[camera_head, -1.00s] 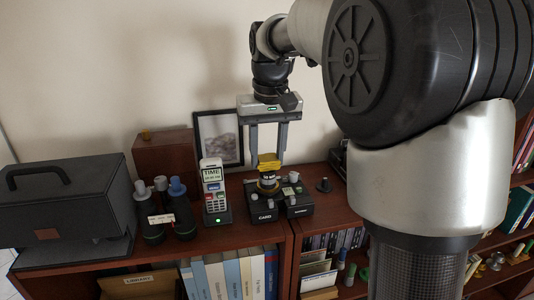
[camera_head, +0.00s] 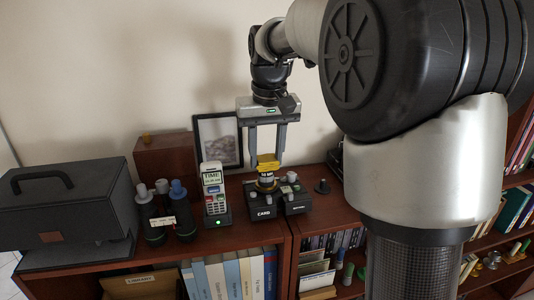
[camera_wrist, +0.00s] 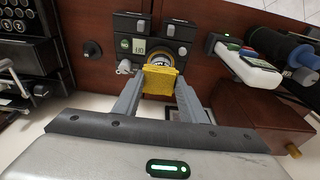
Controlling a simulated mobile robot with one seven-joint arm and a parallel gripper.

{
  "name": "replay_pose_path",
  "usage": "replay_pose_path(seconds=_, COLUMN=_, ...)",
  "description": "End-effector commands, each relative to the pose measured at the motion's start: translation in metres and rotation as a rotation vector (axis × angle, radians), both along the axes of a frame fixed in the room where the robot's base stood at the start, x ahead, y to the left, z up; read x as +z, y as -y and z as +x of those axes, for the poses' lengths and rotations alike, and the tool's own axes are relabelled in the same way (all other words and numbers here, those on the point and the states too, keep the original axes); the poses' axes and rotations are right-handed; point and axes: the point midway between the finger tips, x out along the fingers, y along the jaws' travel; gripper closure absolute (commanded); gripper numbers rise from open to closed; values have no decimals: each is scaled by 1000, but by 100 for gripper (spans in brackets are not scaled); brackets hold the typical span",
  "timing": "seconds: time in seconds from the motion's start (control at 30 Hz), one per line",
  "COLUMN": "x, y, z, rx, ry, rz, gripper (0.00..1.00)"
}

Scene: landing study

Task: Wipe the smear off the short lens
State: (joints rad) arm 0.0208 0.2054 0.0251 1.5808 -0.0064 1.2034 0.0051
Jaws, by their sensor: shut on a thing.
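My gripper (camera_head: 267,160) is shut on a yellow cloth (camera_head: 268,165), seen also in the wrist view (camera_wrist: 159,80). The short lens (camera_head: 266,179) is a small dark barrel with a pale label band. It stands upright at the black camera-like block marked CARD (camera_head: 263,213). The cloth is directly above the lens top and appears to be at it; I cannot tell whether they touch. In the wrist view the lens ring (camera_wrist: 160,58) shows just beyond the cloth's edge. The cloth hides part of the lens top, and no smear can be made out.
A cordless phone (camera_head: 214,190) stands left of the block, with binoculars (camera_head: 183,215) and a dark case (camera_head: 70,205) further left. A picture frame (camera_head: 218,140) and a wooden box (camera_head: 165,157) are behind. A small dark knob (camera_head: 322,187) stands to the right.

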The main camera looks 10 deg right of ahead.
Motion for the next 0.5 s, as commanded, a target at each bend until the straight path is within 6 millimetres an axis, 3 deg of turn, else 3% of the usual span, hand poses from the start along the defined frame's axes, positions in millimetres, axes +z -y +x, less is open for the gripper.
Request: replay_pose_path(seconds=0.5, x=-2, y=0, z=-26, rx=0, ry=-3, rz=0, gripper=87)
